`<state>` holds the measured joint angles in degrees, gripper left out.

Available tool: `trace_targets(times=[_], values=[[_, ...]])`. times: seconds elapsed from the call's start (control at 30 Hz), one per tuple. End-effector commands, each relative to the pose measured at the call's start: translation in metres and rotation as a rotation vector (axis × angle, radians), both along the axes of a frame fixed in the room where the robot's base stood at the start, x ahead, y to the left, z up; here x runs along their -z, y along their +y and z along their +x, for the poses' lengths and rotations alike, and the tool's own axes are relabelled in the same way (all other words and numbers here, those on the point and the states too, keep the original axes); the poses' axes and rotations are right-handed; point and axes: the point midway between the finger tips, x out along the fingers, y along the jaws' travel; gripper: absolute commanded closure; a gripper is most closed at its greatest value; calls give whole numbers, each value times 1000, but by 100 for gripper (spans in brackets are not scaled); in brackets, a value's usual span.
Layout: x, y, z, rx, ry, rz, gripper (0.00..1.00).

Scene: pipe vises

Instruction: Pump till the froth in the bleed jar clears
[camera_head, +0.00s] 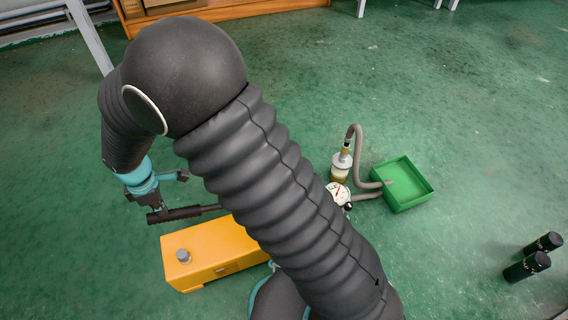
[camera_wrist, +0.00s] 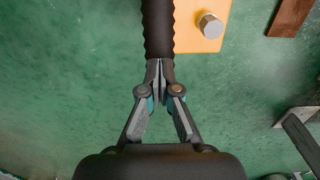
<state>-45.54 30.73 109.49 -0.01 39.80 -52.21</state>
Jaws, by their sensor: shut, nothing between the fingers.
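An orange pump body (camera_head: 205,250) lies on the green floor, with a silver cap on top; part of it shows in the wrist view (camera_wrist: 190,38). Its lever has a black ribbed grip (camera_head: 178,214), which runs down from the top edge of the wrist view (camera_wrist: 158,28). My gripper (camera_wrist: 158,72) is shut and empty, its fingertips at the near end of the grip; I cannot tell if they touch it. The bleed jar (camera_head: 340,172) holds something yellowish in its lower part; froth is too small to make out. A white gauge with a red needle (camera_head: 338,193) sits beside it.
A grey hose (camera_head: 357,150) loops from the jar top toward a green tray (camera_head: 425,189). Two black cylinders (camera_head: 527,267) are at the lower right. A wooden shelf (camera_head: 220,13) is at the back. My arm covers the middle of the head view. Open floor lies around the pump.

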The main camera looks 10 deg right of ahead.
Motion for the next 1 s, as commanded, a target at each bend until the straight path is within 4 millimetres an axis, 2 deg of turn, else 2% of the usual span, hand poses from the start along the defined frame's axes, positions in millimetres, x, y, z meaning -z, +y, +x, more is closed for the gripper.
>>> trace_targets(times=[0.47, 1.0], values=[[6, 2, 0, 0, 0, 0, 100], [44, 10, -1, 0, 1, -1, 100]])
